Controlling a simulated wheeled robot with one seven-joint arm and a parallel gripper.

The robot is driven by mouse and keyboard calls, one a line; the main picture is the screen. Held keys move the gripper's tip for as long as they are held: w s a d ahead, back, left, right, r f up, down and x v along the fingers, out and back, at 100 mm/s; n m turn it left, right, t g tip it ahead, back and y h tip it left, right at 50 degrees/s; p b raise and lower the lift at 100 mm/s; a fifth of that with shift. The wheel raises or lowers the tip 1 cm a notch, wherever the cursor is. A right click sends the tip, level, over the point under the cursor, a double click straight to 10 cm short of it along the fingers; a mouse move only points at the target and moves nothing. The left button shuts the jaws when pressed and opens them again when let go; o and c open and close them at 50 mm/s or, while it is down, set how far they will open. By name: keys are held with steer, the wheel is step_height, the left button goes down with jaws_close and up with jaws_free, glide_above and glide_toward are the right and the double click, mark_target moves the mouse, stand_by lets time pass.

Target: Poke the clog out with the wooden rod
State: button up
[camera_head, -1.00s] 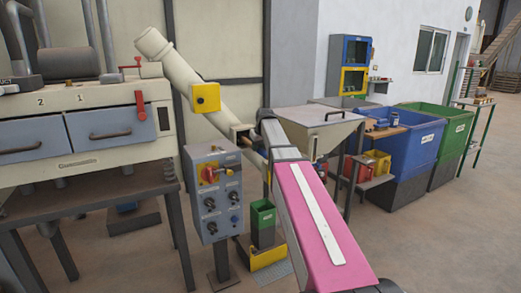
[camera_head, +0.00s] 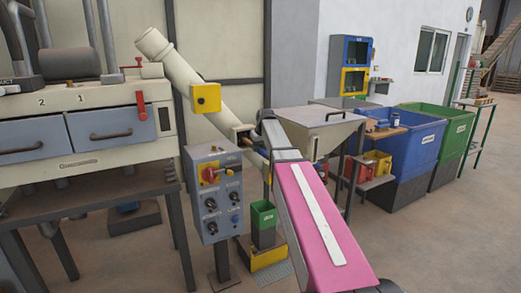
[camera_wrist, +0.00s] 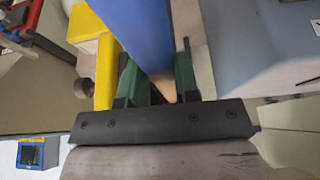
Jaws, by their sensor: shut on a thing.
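My gripper shows in the wrist view (camera_wrist: 155,62). Its green fingers are shut on the wooden rod, seen as a thick blue length (camera_wrist: 135,28) with a bare tan end (camera_wrist: 165,88) between the fingers. In the head view my arm reaches to the lower end of a slanting cream tube (camera_head: 185,75). My fingers are hard to make out there. A small brown piece shows beside the tube's lower opening; I cannot tell whether it is the rod. The clog is not visible, and I cannot tell whether the rod is inside the tube.
A grey control box (camera_head: 214,195) with a red switch stands below the tube. A cream machine with drawers (camera_head: 100,130) is at left. A metal hopper (camera_head: 318,118) stands right of my wrist. Blue (camera_head: 405,150) and green (camera_head: 452,135) bins are at right. Floor at front right is clear.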

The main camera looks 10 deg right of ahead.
steer(key=shift+w+a, duration=0.15)
steer(key=shift+w, duration=0.35)
steer(key=shift+s+d, duration=0.7)
steer(key=shift+s, duration=1.55)
steer(key=shift+s+d, duration=0.75)
steer(key=shift+s, duration=1.5)
steer(key=shift+s+d, duration=0.7)
steer(key=shift+s, duration=1.55)
